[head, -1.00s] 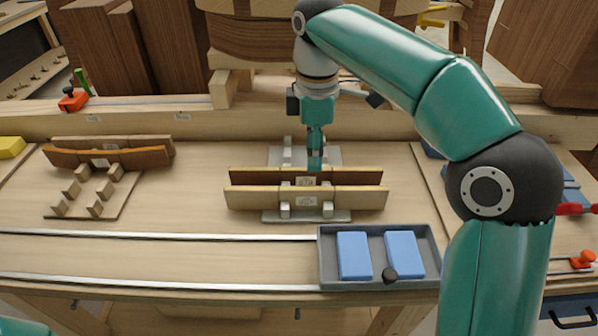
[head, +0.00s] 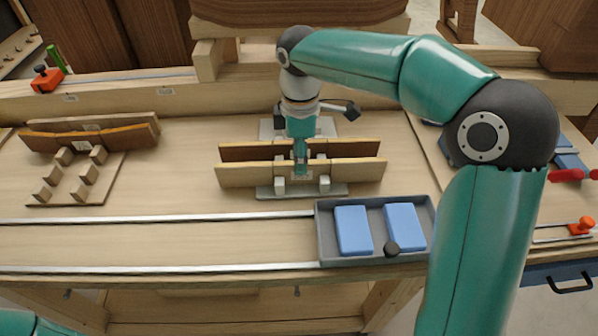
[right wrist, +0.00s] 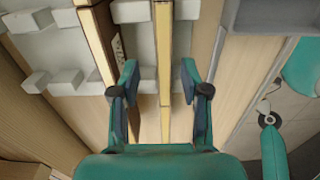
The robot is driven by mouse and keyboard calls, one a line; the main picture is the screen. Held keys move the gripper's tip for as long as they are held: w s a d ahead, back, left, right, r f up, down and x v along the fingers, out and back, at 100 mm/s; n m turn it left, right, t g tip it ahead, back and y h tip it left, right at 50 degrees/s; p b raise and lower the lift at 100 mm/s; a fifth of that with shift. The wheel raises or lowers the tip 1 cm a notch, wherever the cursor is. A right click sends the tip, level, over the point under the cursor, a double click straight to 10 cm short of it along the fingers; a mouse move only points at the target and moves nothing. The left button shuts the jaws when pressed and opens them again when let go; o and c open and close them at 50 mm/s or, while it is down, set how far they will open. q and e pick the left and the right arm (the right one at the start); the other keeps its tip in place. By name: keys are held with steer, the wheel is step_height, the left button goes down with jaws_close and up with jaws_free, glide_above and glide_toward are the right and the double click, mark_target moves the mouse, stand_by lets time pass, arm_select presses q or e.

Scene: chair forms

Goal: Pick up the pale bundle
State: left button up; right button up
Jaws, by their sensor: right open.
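The pale bundle (head: 350,173) of light wood stands on edge in a grey rack (head: 265,193) mid-bench, in front of a darker brown bundle (head: 245,152). Each has a small label; in the head view my gripper hides part of both. My right gripper (head: 300,168) is open above the pale bundle, pointing down. In the right wrist view its fingers (right wrist: 160,85) lie one on each side of the pale bundle's top edge (right wrist: 163,50), apart from it. The left finger is on the darker bundle's side (right wrist: 92,30). I cannot tell how deep the fingers reach.
A grey tray (head: 323,235) with two blue blocks and a black knob is at front right. At left, curved brown pieces (head: 90,138) stand by a pegged wooden board (head: 105,180). Metal rails (head: 150,218) cross the front. An orange clamp (head: 46,80) is back left.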

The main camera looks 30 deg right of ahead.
steer(key=shift+s+f+p, duration=0.15)
steer(key=shift+f+p, duration=0.2)
steer(key=shift+f, duration=2.35)
jaws_close()
steer(key=shift+d+r, duration=0.1)
